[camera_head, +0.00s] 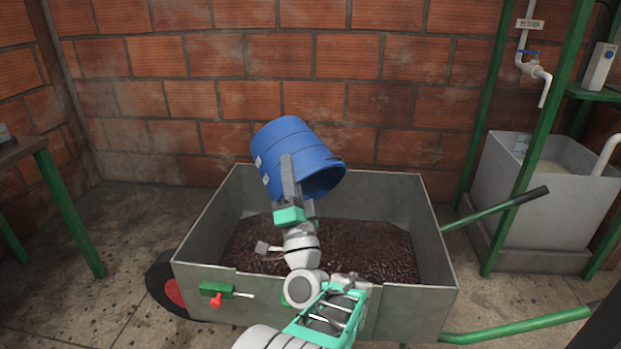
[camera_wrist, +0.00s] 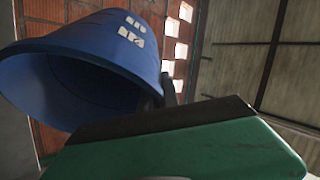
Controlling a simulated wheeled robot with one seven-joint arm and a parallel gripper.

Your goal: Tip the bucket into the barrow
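The blue bucket (camera_head: 290,153) hangs above the barrow, tilted with its mouth facing down and to the right. Its open mouth also shows in the wrist view (camera_wrist: 78,85), and the part of the inside seen there looks empty. My gripper (camera_head: 290,175) is at the near side of the bucket and appears closed on its wall or rim; the exact contact is partly hidden. The grey metal barrow (camera_head: 410,300) stands below, holding a layer of dark reddish-brown pulp or cherries (camera_head: 370,250). My arm crosses in front of the barrow's near wall.
A red-handled valve (camera_head: 216,298) sits on the barrow's front. Its green handles (camera_head: 500,207) reach right. A grey water tank (camera_head: 545,190) and green posts (camera_head: 535,140) stand at right, a green-legged table (camera_head: 68,215) at left. A brick wall (camera_head: 410,100) closes the back.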

